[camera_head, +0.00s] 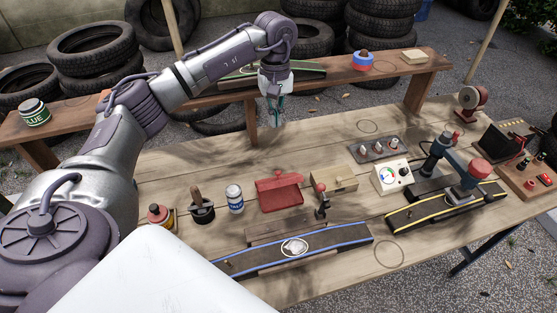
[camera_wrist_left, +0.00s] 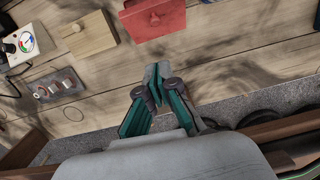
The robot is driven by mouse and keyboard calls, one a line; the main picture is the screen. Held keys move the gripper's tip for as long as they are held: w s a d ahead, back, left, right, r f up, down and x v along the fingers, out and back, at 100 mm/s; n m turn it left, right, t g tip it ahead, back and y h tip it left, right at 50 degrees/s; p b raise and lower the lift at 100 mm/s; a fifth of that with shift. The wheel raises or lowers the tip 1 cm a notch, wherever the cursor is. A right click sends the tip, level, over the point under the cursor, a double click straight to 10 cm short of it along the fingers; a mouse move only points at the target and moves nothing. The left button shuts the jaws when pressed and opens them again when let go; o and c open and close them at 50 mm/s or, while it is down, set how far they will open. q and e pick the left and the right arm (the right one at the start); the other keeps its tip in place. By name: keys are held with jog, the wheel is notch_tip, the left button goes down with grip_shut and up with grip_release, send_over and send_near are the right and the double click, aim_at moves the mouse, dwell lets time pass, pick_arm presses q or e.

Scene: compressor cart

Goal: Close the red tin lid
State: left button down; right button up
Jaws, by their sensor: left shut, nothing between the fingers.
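The red tin (camera_head: 281,201) stands on the workbench near its middle, its shallow tray open toward the front. Its red lid (camera_head: 270,182) is raised along the back edge. In the left wrist view the red lid (camera_wrist_left: 165,25) is at the top edge, partly cut off. My left gripper (camera_head: 274,118) hangs above the bench's back edge, behind and above the tin, pointing down. Its fingertips (camera_wrist_left: 157,80) are together with nothing between them, apart from the lid. My right gripper is not in view.
A wooden box (camera_head: 334,180) stands just right of the tin, and a blue-white can (camera_head: 235,198) to the left. A blue-edged track (camera_head: 335,242) lies in front. Behind is a plank bench (camera_head: 395,70). The tabletop behind the tin is clear.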

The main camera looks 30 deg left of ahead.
pick_arm(q)
jog(key=f+p, duration=0.1)
jog(key=f, duration=0.2)
jog(key=s+d+f+p, duration=0.1)
jog(key=f+p, duration=0.1)
jog(key=f, duration=0.2)
jog(key=f+p, duration=0.1)
jog(key=f, duration=0.3)
jog(key=shift+s+d+f, duration=0.15)
jog(key=shift+s+d, duration=0.05)
jog(key=shift+s, duration=0.2)
jog(key=shift+s+d+f+p, duration=0.35)
jog(key=shift+f+p, duration=0.05)
jog(key=shift+f, duration=0.2)
jog(key=shift+d, duration=0.1)
